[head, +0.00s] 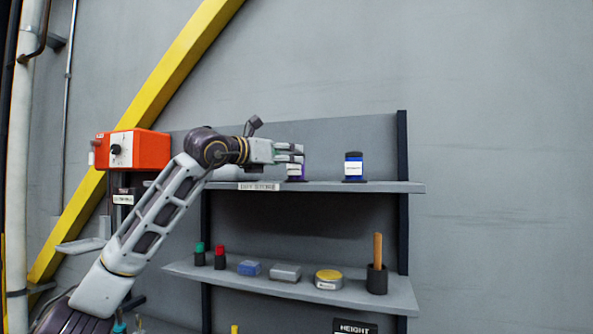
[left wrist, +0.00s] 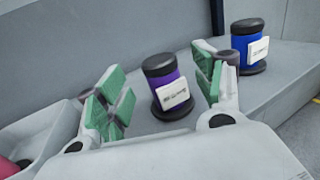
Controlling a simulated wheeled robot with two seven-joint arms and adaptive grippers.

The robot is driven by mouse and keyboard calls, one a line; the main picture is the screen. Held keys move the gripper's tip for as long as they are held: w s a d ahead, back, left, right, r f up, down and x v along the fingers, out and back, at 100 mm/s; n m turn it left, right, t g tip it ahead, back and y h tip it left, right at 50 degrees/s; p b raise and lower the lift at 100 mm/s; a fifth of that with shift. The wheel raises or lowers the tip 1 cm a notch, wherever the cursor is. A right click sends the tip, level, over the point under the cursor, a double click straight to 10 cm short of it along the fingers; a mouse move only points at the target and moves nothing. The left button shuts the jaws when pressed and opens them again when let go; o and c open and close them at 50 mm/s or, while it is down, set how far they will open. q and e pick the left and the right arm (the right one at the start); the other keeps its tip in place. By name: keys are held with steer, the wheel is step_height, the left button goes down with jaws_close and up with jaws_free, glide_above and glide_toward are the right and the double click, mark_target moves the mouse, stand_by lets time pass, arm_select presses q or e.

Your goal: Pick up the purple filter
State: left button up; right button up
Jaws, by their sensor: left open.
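The purple filter (left wrist: 172,92) is a short cylinder with black ends and a white label. It stands upright on the upper shelf. In the head view it shows only partly (head: 297,171), behind my left gripper (head: 291,153). In the left wrist view my left gripper (left wrist: 162,92) is open, with green pads on its fingers. The filter appears between the two fingers and a little beyond them. I cannot tell whether any pad touches it. My right gripper is not in view.
A blue filter (head: 353,167) stands right of the purple one on the upper shelf (head: 392,187). The lower shelf (head: 398,297) holds several small items, among them a dark cup (head: 377,280). An orange box (head: 147,148) is at the left. Shelf space between the filters is clear.

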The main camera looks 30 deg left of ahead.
arm_select(q)
steer(key=shift+w, duration=0.1)
steer(key=shift+w+d+p, duration=0.15)
steer(key=shift+w+p, duration=0.35)
steer(key=shift+w, duration=0.35)
steer(key=shift+w+d+p, duration=0.1)
steer(key=shift+w+p, duration=0.35)
steer(key=shift+w, duration=0.4)
steer(key=shift+w+d+f, duration=0.1)
steer(key=shift+w, duration=0.7)
steer(key=shift+c, duration=0.3)
steer(key=c, duration=1.1)
